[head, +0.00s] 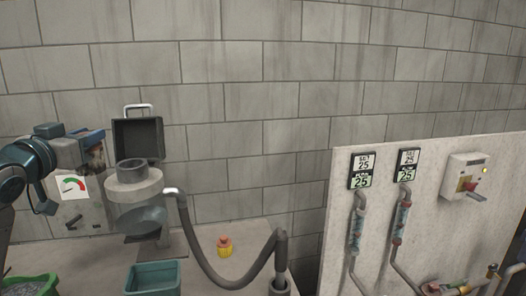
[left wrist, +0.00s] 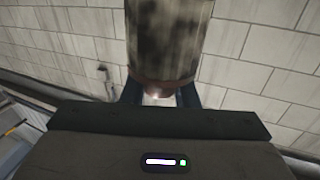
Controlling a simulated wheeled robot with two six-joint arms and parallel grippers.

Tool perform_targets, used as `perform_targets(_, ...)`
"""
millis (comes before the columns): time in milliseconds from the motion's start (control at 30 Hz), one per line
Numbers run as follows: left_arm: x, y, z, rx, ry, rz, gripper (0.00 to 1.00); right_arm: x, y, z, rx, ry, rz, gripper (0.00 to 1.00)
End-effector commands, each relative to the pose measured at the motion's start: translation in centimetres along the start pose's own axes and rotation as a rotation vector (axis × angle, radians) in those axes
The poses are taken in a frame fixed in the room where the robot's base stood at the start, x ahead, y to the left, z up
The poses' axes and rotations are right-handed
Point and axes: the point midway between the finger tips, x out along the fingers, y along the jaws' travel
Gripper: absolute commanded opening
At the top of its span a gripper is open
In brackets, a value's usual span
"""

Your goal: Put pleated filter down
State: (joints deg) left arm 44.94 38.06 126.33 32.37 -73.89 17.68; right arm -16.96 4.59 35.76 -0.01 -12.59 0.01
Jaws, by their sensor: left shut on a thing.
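My left gripper (head: 92,143) comes in from the left, above the gauge box. It is shut on a mottled grey-brown cylinder, which looks like the pleated filter (head: 97,156). In the left wrist view the filter (left wrist: 168,38) stands out from between the dark fingers (left wrist: 160,95), with a brownish end at the fingers. Its far end is cut off by the frame. The filter is in the air, left of the open grey round housing (head: 133,190). My right gripper is not in view.
A raised dark lid (head: 138,138) stands behind the housing. A gauge box (head: 80,205) is below my gripper. A teal bin (head: 152,279), a green tub of grey grains (head: 30,287) and a small yellow-orange object (head: 225,247) are nearby. A hose (head: 205,262) loops right towards a pale panel (head: 425,215).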

Motion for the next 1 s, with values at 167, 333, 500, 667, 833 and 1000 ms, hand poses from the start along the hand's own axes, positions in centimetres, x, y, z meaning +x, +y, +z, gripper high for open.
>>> perform_targets(167,0.9,1.5,2.6,-0.004,-0.002,0.036,0.04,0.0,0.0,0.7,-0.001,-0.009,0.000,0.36)
perform_targets(333,1.7,3.3,5.6,-0.005,-0.001,0.073,0.04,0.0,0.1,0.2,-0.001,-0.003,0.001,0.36)
perform_targets(500,2.4,5.7,10.0,-0.008,-0.001,0.120,0.04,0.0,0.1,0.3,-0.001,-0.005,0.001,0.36)
perform_targets(667,2.2,9.0,16.0,-0.012,-0.001,0.163,0.04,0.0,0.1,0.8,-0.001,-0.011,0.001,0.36)
perform_targets(833,0.9,12.1,22.2,-0.011,0.000,0.176,0.04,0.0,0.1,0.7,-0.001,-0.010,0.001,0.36)
perform_targets(1000,-1.5,14.6,27.6,-0.012,0.000,0.153,0.04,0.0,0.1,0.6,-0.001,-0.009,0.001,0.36)
